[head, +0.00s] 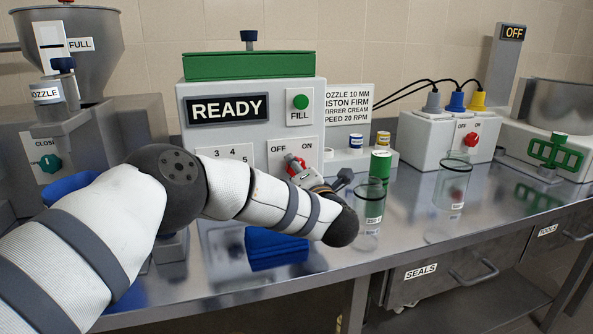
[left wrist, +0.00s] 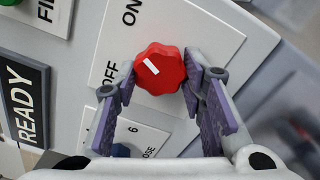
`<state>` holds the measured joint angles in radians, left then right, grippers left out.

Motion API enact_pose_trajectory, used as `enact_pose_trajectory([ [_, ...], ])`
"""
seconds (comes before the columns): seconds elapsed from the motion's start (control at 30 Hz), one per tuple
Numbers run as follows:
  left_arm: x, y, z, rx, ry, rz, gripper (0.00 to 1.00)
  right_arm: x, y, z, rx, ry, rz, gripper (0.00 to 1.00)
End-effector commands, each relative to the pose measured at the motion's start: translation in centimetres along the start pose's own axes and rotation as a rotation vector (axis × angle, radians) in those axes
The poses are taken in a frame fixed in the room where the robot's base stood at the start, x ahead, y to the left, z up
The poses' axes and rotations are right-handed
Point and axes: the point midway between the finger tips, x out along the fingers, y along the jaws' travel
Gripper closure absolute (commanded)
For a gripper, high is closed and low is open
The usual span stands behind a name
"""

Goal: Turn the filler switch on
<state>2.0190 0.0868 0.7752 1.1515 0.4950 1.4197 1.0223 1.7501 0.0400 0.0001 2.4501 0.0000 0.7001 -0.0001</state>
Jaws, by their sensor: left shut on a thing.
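The filler switch is a red knob (head: 295,165) on the front of the grey filler machine (head: 228,178), below the labels OFF and ON. In the left wrist view the red knob (left wrist: 160,69) has a white mark that points roughly between the OFF and ON labels. My left gripper (head: 300,172) is at the knob, and in the left wrist view its purple-padded fingers (left wrist: 163,80) are shut on it from both sides. My left arm hides part of the panel in the head view. My right gripper is not in view.
A READY display (head: 227,108) and green FILL button (head: 300,102) are above the knob. Another box with a red OFF/ON knob (head: 471,139) is farther right.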

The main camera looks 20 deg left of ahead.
Motion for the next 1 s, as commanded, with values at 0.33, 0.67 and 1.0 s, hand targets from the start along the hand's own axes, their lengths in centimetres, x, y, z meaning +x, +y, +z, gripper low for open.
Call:
enact_pose_trajectory([
  [0.33, 0.02, -0.02, -0.14, 0.143, 0.004, -0.001, 0.91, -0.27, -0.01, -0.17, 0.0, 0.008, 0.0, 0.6],
  [0.67, 0.03, -0.06, -0.18, 0.175, 0.004, -0.001, 0.91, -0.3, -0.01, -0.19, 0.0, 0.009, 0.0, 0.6],
  [1.0, 0.03, -0.07, -0.17, 0.174, 0.003, -0.002, 0.47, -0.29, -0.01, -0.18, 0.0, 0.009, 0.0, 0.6],
])
